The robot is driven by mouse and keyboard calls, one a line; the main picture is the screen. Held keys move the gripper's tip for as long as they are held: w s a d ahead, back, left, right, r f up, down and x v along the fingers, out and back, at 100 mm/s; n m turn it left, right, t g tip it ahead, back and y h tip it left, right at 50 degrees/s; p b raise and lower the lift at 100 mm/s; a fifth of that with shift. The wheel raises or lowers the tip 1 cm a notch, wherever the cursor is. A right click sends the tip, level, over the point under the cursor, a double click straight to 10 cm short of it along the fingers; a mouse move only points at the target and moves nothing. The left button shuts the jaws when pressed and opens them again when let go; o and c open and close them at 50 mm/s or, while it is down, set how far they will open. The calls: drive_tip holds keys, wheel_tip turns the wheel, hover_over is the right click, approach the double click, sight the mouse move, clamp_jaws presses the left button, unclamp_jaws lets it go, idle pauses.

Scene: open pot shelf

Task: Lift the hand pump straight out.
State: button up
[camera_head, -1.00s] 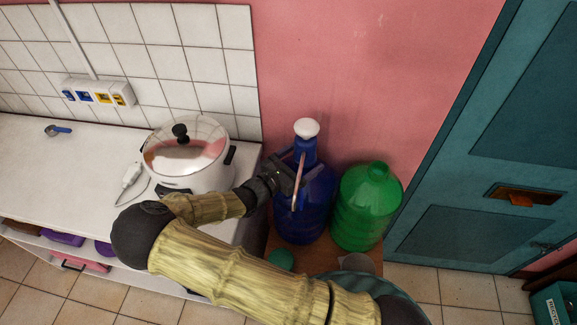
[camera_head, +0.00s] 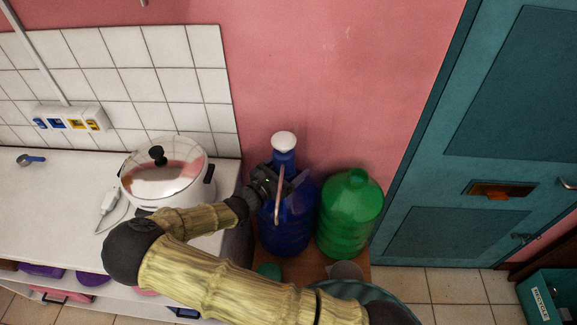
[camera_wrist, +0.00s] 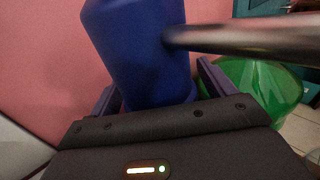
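The hand pump (camera_head: 284,146) has a white cap, a blue body and a thin metal spout pointing toward the camera. It stands upright on the neck of a blue water bottle (camera_head: 287,230). My gripper (camera_head: 283,184) is at the pump from the left, just below the white cap. In the wrist view, the blue pump body (camera_wrist: 145,50) stands between my two spread fingers (camera_wrist: 160,90), and I see no clear squeeze on it. The metal spout (camera_wrist: 240,40) crosses above the right finger. The bottle neck is hidden behind my gripper.
A green bottle (camera_head: 350,215) stands close on the right, on the same brown stand. A lidded steel pot (camera_head: 165,180) sits on the white counter (camera_head: 60,190) to the left. The pink wall is behind the pump; space above the pump is clear.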

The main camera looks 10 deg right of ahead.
idle(0.3)
drive_tip(key=b+v, duration=0.2)
drive_tip(key=v, duration=1.5)
drive_tip(key=shift+a, duration=0.25)
drive_tip(key=shift+s, duration=0.15)
